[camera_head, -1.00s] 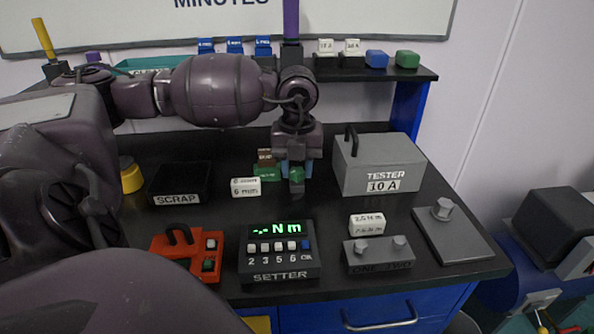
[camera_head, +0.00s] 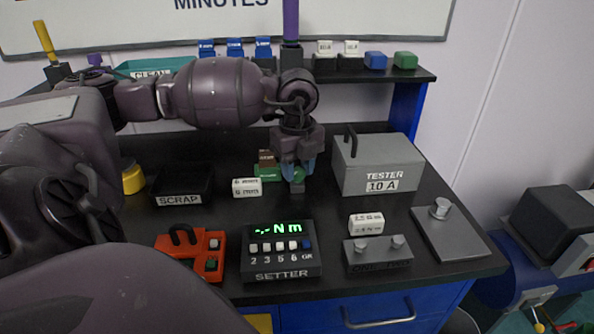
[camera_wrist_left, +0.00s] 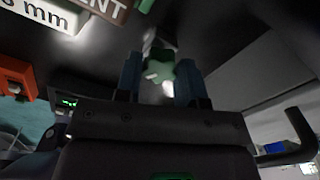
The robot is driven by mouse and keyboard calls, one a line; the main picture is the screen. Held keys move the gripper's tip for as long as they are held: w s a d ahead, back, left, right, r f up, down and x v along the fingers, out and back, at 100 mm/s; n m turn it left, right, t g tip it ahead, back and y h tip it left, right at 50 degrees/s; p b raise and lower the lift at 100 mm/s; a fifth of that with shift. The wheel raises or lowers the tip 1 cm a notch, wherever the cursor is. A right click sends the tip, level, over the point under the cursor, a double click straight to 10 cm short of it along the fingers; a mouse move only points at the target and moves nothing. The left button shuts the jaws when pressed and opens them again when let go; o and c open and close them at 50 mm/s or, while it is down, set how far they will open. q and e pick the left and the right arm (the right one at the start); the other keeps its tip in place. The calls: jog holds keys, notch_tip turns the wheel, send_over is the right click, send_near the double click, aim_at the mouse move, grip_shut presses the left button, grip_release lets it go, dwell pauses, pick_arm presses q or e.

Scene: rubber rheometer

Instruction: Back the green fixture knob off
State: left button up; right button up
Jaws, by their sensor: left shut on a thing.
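The green fixture knob (camera_head: 298,174) is a small star-shaped knob at the middle back of the black bench. It also shows in the left wrist view (camera_wrist_left: 160,71), between the two dark blue fingers. My left gripper (camera_head: 298,171) reaches down from above and is shut on the knob; the wrist view shows its fingertips (camera_wrist_left: 160,80) on either side. A small grey block (camera_head: 298,187) shows under the knob. The fingers hide part of the knob. My right gripper is in neither view.
A grey tester box (camera_head: 378,165) stands close on the right. A white label block (camera_head: 247,187), a green-and-brown block (camera_head: 266,172) and a black scrap tray (camera_head: 180,200) lie to the left. The setter (camera_head: 281,262) stands in front, with bare bench between.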

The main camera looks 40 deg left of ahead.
pick_arm(q)
jog(key=n, duration=0.3)
jog(key=shift+p, duration=0.3)
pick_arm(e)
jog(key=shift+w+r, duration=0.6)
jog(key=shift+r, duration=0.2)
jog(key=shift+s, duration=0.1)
pick_arm(q)
jog(key=shift+n, duration=0.5)
jog(key=shift+n+p, duration=0.4)
jog(key=shift+n, duration=1.6)
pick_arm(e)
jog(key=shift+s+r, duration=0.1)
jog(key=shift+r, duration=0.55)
pick_arm(q)
jog(key=shift+f, duration=0.1)
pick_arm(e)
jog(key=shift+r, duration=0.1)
pick_arm(q)
jog(key=o, duration=0.7)
jog(key=shift+o, duration=0.4)
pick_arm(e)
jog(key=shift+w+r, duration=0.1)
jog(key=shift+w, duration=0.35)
